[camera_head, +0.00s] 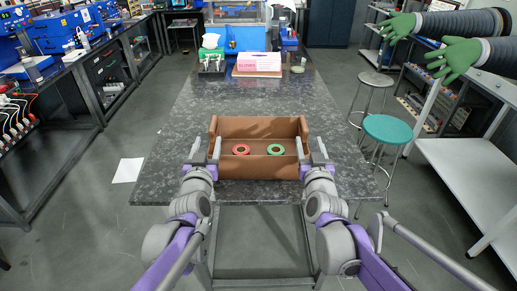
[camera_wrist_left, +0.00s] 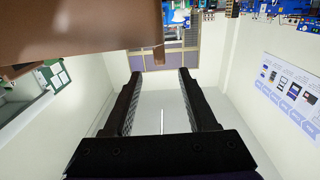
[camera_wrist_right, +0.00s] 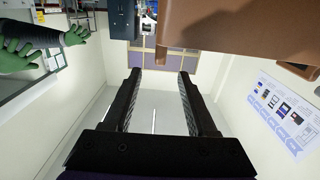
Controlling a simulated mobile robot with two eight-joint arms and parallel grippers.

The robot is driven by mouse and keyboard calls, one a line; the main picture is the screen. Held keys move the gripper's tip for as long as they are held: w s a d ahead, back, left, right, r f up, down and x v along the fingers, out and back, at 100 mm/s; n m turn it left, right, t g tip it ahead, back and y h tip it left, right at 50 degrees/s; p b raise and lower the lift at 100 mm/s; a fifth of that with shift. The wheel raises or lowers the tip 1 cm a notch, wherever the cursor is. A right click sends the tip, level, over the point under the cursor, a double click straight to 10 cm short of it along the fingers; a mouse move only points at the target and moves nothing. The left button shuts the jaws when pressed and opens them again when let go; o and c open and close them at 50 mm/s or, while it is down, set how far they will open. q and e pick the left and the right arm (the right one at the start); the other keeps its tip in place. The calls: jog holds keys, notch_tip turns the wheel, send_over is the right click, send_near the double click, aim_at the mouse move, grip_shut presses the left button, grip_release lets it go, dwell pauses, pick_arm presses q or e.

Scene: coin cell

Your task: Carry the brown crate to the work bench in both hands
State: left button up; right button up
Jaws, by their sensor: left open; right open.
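The brown crate (camera_head: 258,167) stands upright on the near end of a dark speckled bench (camera_head: 165,180). A red ring (camera_head: 241,150) and a green ring (camera_head: 276,150) lie inside it. My left gripper (camera_head: 205,150) is open at the crate's left side wall, near its front corner. My right gripper (camera_head: 310,150) is open at the right side wall, likewise near the front. The crate also shows close up in the left wrist view (camera_wrist_left: 80,25) and right wrist view (camera_wrist_right: 235,28). A wall edge appears between the fingertips in both; contact cannot be told.
A pink-and-white glove box (camera_head: 258,63) and a bottle holder (camera_head: 212,62) stand at the bench's far end. Stools, one with a green seat (camera_head: 387,129), stand to the right. Green gloved hands (camera_head: 452,58) reach in at upper right. The bench middle is clear.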

aim_at(213, 122)
pick_arm(q)
jog(key=w, duration=1)
jog(key=shift+w, duration=0.35)
pick_arm(e)
jog(key=w, duration=1)
jog(key=shift+w, duration=0.35)
pick_arm(q)
grip_shut()
pick_arm(e)
grip_shut()
